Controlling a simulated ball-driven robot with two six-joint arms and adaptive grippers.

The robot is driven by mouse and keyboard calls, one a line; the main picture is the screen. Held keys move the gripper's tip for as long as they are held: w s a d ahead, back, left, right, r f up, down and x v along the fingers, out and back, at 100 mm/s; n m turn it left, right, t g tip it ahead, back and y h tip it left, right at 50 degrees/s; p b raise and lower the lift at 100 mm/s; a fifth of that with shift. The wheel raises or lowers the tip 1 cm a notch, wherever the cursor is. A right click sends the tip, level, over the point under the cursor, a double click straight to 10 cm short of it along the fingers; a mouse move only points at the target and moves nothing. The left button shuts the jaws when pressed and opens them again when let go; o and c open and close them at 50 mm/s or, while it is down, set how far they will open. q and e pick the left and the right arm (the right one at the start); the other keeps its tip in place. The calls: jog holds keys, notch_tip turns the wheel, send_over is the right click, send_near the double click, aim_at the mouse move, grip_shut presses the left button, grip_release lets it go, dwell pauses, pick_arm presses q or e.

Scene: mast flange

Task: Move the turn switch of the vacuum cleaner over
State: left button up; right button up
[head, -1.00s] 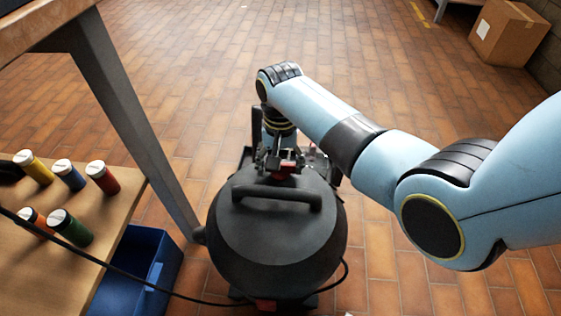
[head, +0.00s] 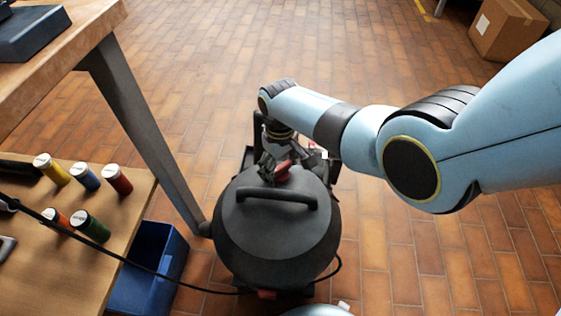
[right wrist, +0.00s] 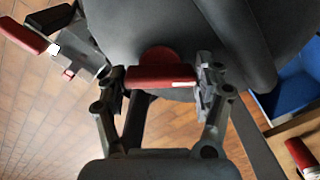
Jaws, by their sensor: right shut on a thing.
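The vacuum cleaner (head: 278,235) is a dark round canister with a black carrying handle on its lid, standing on the tiled floor. Its red turn switch (head: 283,171) shows behind the handle, lying slanted. In the right wrist view the switch (right wrist: 160,77) is a red bar with a white mark at one end, in front of a round red hub. My right gripper (head: 279,165) reaches down to it from behind. In the wrist view its fingers (right wrist: 160,84) are shut on the two ends of the bar. My left gripper is not in view.
A workbench (head: 95,38) stands at the left, with several coloured canisters on its lower shelf (head: 85,255). A blue bin (head: 150,268) stands beside the vacuum. A black cable runs from the shelf past the vacuum. A cardboard box (head: 507,28) is far right. The floor behind is clear.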

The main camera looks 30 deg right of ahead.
jog(key=shift+r+n, duration=0.1)
jog(key=shift+n, duration=0.9)
jog(key=shift+n+p, duration=0.5)
jog(key=shift+n, duration=1.6)
jog(key=shift+n+p, duration=0.35)
jog(key=shift+n, duration=0.85)
